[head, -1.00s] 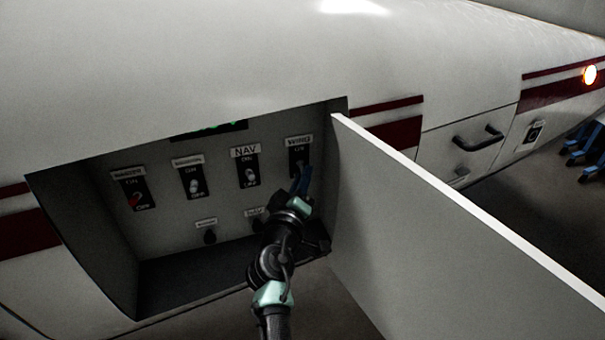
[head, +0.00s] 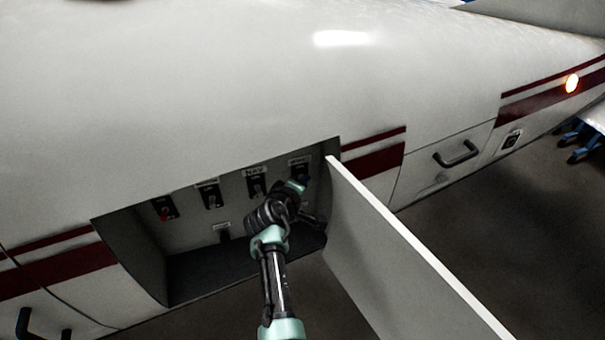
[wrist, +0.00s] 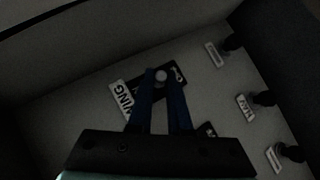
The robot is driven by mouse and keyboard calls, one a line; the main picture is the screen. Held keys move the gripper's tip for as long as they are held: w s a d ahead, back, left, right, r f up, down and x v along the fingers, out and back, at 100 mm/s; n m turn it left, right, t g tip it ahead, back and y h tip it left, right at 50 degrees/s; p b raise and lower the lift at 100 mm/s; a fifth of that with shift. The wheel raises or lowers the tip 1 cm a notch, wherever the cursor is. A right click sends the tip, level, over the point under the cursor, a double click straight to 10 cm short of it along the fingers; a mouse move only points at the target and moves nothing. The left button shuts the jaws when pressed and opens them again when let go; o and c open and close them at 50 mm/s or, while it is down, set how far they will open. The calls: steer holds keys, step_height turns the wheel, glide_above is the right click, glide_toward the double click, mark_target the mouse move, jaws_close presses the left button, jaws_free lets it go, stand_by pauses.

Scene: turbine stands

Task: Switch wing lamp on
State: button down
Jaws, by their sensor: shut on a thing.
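The wing switch shows in the wrist view as a dark plate (wrist: 181,72) beside a white WING label (wrist: 120,100). Its round-tipped toggle (wrist: 161,75) sits between the two blue fingers of my gripper (wrist: 160,86), which is shut on it. In the head view my gripper (head: 303,183) reaches into the open panel recess at the rightmost upper switch (head: 299,164) and partly covers it. I cannot tell for certain whether the toggle is at on or off.
The NAV switch (head: 256,185) and two other upper switches, one red (head: 163,208), are to the left. The open panel door (head: 400,260) stands close on the right of my arm. A closed hatch has a handle (head: 457,154).

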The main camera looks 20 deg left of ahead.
steer(key=shift+w+a+r+n+g+h+p, duration=0.15)
steer(key=shift+r+n+g+h+p, duration=0.35)
steer(key=shift+g, duration=0.4)
steer(key=shift+f, duration=0.1)
steer(key=c, duration=0.8)
jaws_free()
steer(key=shift+c, duration=0.2)
steer(key=b+v, duration=0.1)
steer(key=v, duration=1.2)
steer(key=shift+w, duration=0.2)
